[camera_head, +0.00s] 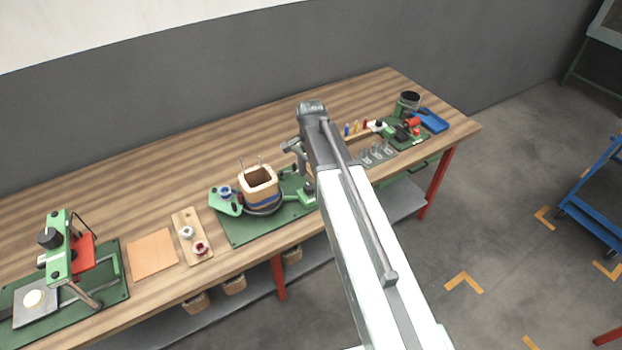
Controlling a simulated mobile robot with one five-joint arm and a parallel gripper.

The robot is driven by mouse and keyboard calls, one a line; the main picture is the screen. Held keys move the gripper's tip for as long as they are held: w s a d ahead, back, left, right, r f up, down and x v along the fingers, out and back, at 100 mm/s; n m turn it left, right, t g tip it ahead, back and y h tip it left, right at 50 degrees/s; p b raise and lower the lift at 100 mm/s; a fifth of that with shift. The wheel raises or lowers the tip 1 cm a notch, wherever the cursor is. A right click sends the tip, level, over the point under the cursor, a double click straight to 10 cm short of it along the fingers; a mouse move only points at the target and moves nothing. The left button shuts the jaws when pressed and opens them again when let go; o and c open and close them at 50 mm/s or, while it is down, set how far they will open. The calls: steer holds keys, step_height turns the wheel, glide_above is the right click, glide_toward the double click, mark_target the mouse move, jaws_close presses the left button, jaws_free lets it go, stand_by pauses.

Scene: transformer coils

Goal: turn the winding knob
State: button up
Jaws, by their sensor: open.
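The winding station has a green base plate (245,232) on the wooden bench. A square pale bobbin (258,174) with a blue band stands upright on it. A small blue knob or spool (225,191) sits on a green bracket (226,206) at its left. A green block (306,196) stands at its right, partly behind my arm. I cannot tell which part is the winding knob. My gripper (291,147) is open and looks empty above the bench, up and right of the bobbin, apart from it. Its fingertips are small and partly hidden by my arm.
A green press (58,250) stands at the left bench end. An orange sheet (152,254) and a wooden board (190,225) with two small spools lie between. A blue tray (433,121) and small tools are at the right. The bench's back left is clear.

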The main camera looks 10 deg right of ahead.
mark_target(309, 185)
steer(key=shift+w+r+m, duration=0.25)
steer(key=shift+w+m, duration=0.2)
steer(key=shift+w, duration=0.1)
steer(key=shift+w+r+m, duration=0.2)
steer(key=shift+w+m, duration=0.25)
steer(key=shift+w, duration=0.05)
steer(key=shift+w+d+m, duration=0.1)
steer(key=shift+w+m, duration=0.1)
steer(key=shift+m, duration=0.2)
step_height(309, 185, down, 8)
steer(key=b, duration=0.8)
steer(key=shift+f, duration=0.1)
jaws_close()
